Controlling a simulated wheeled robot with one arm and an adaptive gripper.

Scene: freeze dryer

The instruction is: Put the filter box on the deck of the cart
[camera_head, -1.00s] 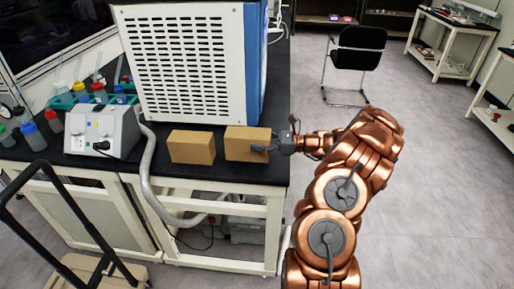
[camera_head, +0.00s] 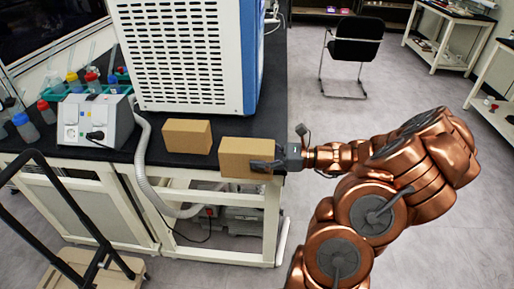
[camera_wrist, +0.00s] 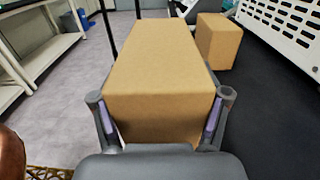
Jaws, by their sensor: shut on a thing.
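A brown cardboard box (camera_head: 243,157) is held in my gripper (camera_head: 267,163) at the front edge of the black bench. In the wrist view the same box (camera_wrist: 160,75) fills the middle, with one finger of my gripper (camera_wrist: 158,118) on each side. No label shows on it, so I cannot tell by markings which box is the filter box. A second, similar box (camera_head: 187,136) stands on the bench to the left; it also shows in the wrist view (camera_wrist: 218,42). The cart (camera_head: 75,265) has a black handle frame and a pale deck at the lower left; the deck is partly cut off.
A large white and blue vented machine (camera_head: 185,55) stands behind the boxes. A grey device (camera_head: 93,122) with a corrugated hose (camera_head: 145,170) sits to the left, beside several bottles. Open floor lies right of the bench.

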